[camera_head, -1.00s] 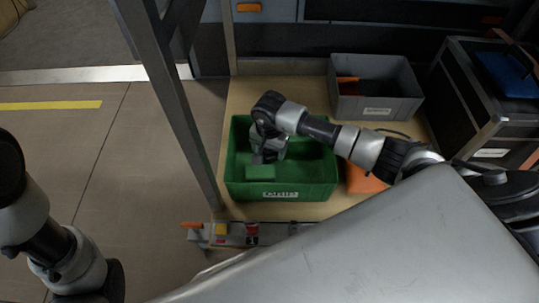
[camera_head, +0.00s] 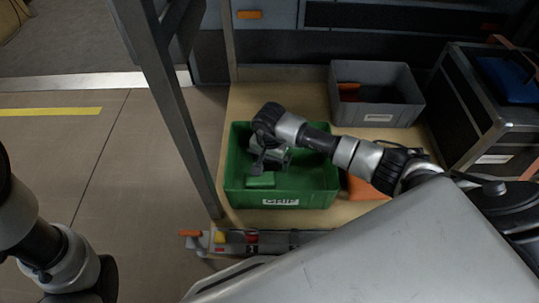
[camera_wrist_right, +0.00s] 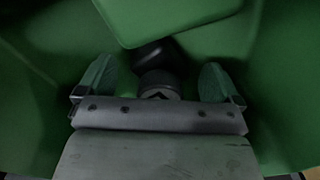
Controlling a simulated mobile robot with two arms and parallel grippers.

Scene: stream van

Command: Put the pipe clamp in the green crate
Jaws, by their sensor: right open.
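The green crate (camera_head: 310,188) stands on the wooden shelf with a white label on its front. My right gripper (camera_head: 268,160) is inside the crate's left half, pointing down, with its fingers apart. In the right wrist view my right gripper (camera_wrist_right: 158,82) is open around a dark object with a rounded end (camera_wrist_right: 158,54). I cannot tell whether this is the pipe clamp, or whether it touches the fingers. A green block (camera_head: 260,180) lies in the crate beside the gripper and also shows in the wrist view (camera_wrist_right: 165,15). My left gripper is not clearly in view; only the left arm shows.
A grey bin (camera_head: 378,105) with orange and dark items stands behind the crate. An orange object (camera_head: 366,188) is right of the crate, partly under my arm. A black case (camera_head: 480,125) stands at the right. A metal post (camera_head: 172,105) rises left of the shelf.

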